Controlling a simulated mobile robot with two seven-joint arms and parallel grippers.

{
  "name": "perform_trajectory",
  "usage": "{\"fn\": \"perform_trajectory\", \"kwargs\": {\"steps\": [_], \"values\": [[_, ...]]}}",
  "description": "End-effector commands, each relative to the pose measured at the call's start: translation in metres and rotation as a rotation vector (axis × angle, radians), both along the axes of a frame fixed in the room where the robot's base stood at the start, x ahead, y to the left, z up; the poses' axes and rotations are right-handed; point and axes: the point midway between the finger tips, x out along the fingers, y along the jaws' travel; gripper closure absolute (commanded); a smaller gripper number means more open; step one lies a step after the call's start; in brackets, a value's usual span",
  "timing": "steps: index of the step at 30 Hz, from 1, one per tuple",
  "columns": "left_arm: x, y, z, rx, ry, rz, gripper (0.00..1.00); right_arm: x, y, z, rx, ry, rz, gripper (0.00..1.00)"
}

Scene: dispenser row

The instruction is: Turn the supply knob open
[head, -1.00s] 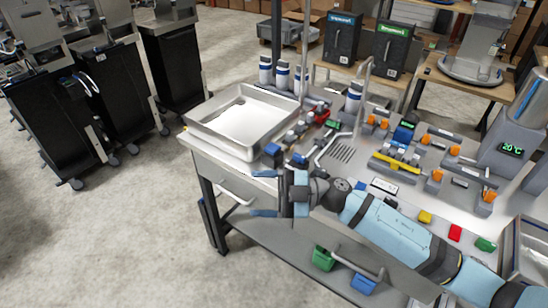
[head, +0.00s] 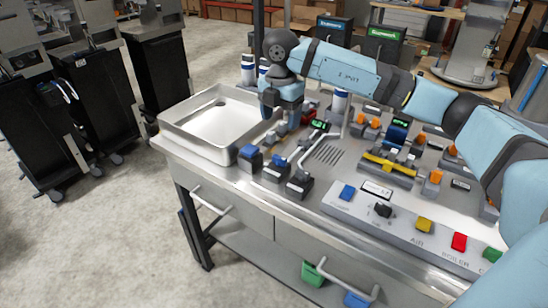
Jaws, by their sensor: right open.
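My right gripper (head: 281,113) points down at the sink-side end of the worktop, its jaws open. Its fingers are partly hidden by its own body, and I cannot tell whether they touch anything. A red fitting (head: 309,117) is just right of the fingers. A black knob (head: 383,210) stands on the grey control box (head: 345,208) at the counter's front edge, well apart from the gripper. No label reading "supply" is legible, so I cannot tell which part is the supply knob. My left gripper is out of view.
A metal sink tray (head: 178,124) lies left of the gripper. Small blue-topped blocks (head: 250,157) and a drain grille (head: 327,154) are in front. Yellow (head: 424,225) and red (head: 459,242) buttons sit at the front right.

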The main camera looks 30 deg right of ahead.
Motion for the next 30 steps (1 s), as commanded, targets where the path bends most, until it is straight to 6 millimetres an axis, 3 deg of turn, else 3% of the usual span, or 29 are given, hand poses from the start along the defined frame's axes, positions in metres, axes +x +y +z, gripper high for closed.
{"fn": "perform_trajectory", "kwargs": {"steps": [15,21,30], "values": [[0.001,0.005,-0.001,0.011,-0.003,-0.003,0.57,-0.001,0.001,-0.103,0.004,0.003,0.004,0.3],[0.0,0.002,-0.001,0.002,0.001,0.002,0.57,0.0,0.001,-0.122,0.005,0.001,0.004,0.3],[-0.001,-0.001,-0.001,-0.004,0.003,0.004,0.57,0.0,0.001,-0.126,0.004,0.001,0.005,0.3]]}}
